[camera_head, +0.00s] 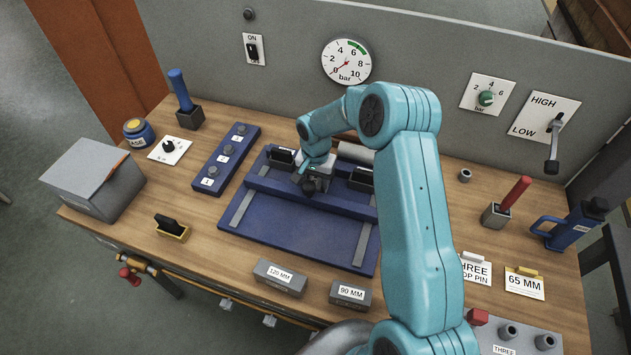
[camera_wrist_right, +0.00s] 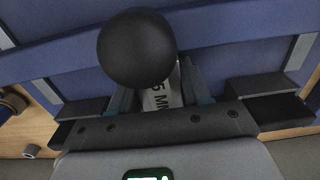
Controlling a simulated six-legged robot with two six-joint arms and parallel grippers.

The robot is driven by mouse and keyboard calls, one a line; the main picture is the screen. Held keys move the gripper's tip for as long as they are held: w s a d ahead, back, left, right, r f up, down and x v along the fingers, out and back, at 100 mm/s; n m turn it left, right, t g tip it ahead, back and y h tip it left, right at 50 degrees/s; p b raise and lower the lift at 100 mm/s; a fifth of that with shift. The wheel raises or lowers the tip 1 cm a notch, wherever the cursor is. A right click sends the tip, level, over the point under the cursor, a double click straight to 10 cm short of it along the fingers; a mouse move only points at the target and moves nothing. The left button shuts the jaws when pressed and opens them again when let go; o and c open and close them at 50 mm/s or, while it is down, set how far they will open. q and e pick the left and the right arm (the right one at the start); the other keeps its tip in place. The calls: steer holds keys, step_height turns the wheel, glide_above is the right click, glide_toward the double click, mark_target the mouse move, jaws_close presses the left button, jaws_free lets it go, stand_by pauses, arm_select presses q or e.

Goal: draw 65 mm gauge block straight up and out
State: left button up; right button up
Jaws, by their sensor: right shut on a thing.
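The gauge block (camera_wrist_right: 162,97) is a pale grey piece with a partly hidden label ending in "5 MM". It shows between the fingers of my right gripper (camera_wrist_right: 165,88) in the right wrist view. That gripper is shut on it. A black ball knob (camera_wrist_right: 138,48) covers part of the block there. In the head view my right gripper (camera_head: 314,178) is over the blue fixture (camera_head: 290,225), near its raised back bar. The block is hard to make out there, and I cannot tell whether its lower end is still in the fixture. My left gripper is not in view.
Blocks marked 120 MM (camera_head: 279,278) and 90 MM (camera_head: 350,294) lie in front. A "65 MM" card (camera_head: 525,284) stands at right. A grey panel (camera_head: 420,60) closes the back.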

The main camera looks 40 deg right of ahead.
mark_target(315, 178)
jaws_close()
steer(key=shift+r, duration=0.15)
steer(key=shift+r, duration=0.1)
steer(key=shift+r+p, duration=0.3)
steer(key=shift+r, duration=0.25)
steer(key=shift+r, duration=0.1)
steer(key=shift+r+p, duration=1.05)
steer(key=shift+r, duration=1.55)
